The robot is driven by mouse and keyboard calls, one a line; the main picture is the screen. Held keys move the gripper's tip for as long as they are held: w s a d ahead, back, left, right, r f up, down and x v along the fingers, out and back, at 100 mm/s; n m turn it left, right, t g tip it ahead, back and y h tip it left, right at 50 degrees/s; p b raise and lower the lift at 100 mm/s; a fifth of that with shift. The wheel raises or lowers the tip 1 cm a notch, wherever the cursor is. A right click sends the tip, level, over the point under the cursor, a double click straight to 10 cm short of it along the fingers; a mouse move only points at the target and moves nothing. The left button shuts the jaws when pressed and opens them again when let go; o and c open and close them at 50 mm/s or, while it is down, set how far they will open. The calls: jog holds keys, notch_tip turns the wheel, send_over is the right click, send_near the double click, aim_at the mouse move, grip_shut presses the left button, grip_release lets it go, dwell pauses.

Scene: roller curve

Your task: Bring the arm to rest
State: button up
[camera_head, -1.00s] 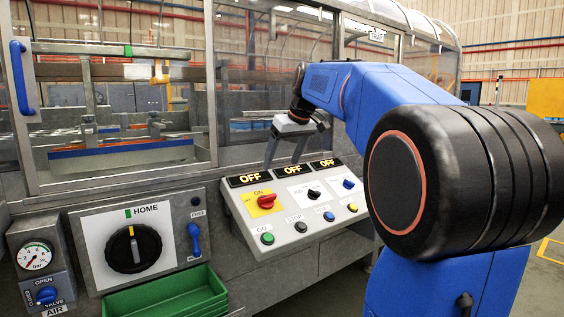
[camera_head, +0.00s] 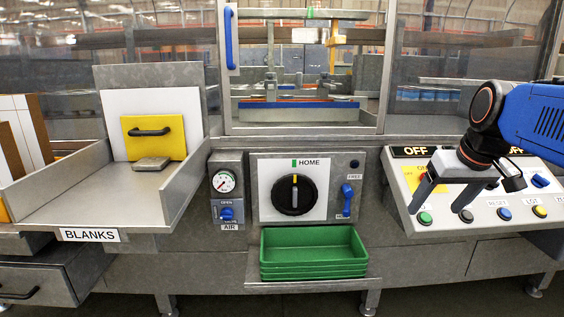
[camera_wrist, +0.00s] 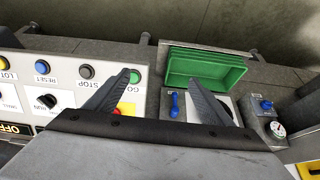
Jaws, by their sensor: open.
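My blue and black arm (camera_head: 535,112) reaches in from the right in the head view. My gripper (camera_head: 437,207) is open and empty, its two fingers pointing down in front of the sloped control panel (camera_head: 420,228). In the wrist view my gripper (camera_wrist: 158,82) shows its fingers spread with nothing between them. The panel's green button (camera_wrist: 134,76) appears by the left finger there. I cannot tell whether a finger touches the panel.
A stack of green trays (camera_head: 313,252) sits on a low shelf below the HOME dial (camera_head: 295,194). A blue lever (camera_head: 347,198) and an air gauge (camera_head: 223,181) flank the dial. The blanks chute (camera_head: 95,200) juts out at left. A blue door handle (camera_head: 229,38) is above.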

jog(key=s+a+f, duration=0.3)
jog(key=s+f, duration=0.5)
jog(key=f, duration=0.1)
jog(key=s+a+f, duration=0.3)
jog(key=s+f, duration=0.5)
jog(key=f, duration=0.1)
jog(key=shift+s, duration=0.25)
